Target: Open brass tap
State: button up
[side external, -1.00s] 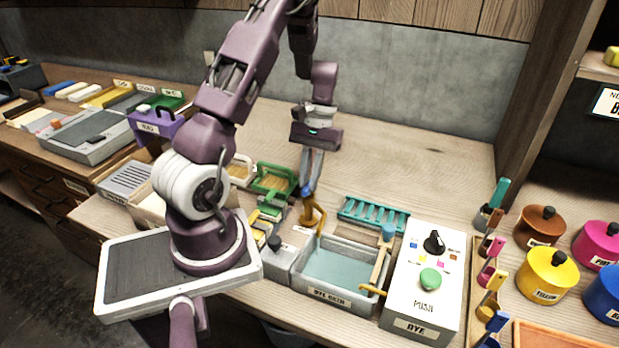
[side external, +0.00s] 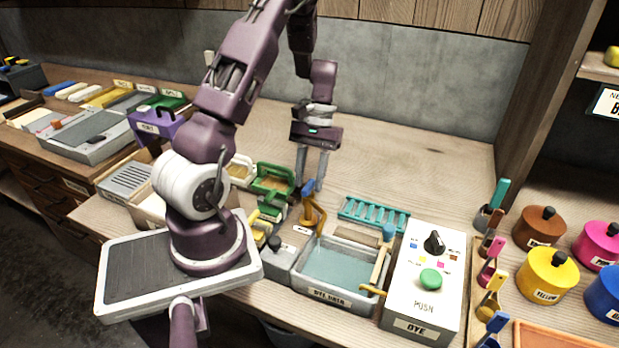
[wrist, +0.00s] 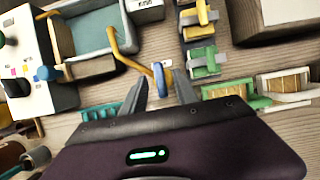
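The brass tap (side external: 314,212) stands behind the dye bath (side external: 337,292), its curved spout toward the basin. Its blue lever (side external: 308,187) is on top. In the wrist view the spout (wrist: 126,55) arches at upper centre, and the blue lever (wrist: 159,78) lies between my fingertips. My gripper (side external: 312,180) points down above the tap with its fingers spread apart, one on either side of the lever. It also shows open in the wrist view (wrist: 160,88). I cannot tell whether a finger touches the lever.
The white dye box (side external: 453,270) with a black knob and green button stands right of the basin. A teal rack (side external: 373,214) lies behind the basin. A green-framed holder (side external: 272,181) is close left of the tap. The counter behind is clear.

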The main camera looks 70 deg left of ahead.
jog(key=v, duration=0.6)
jog(key=shift+r, duration=0.35)
jog(key=shift+w+a, duration=0.15)
jog(key=d+r+m+t+y, duration=0.2)
jog(key=d+r+m+t, duration=0.15)
jog(key=d+r, duration=0.75)
jog(key=s+d+r+m+t, duration=0.2)
jog(key=s+d, duration=0.4)
jog(key=s+d+r+m+t+y, duration=0.1)
jog(key=s+d+r+m+t, duration=0.1)
jog(key=s+d, duration=0.3)
jog(key=shift+s+d+r+m+t, duration=0.3)
jog(key=shift+d+m+t, duration=0.25)
jog(key=shift+m, duration=0.3)
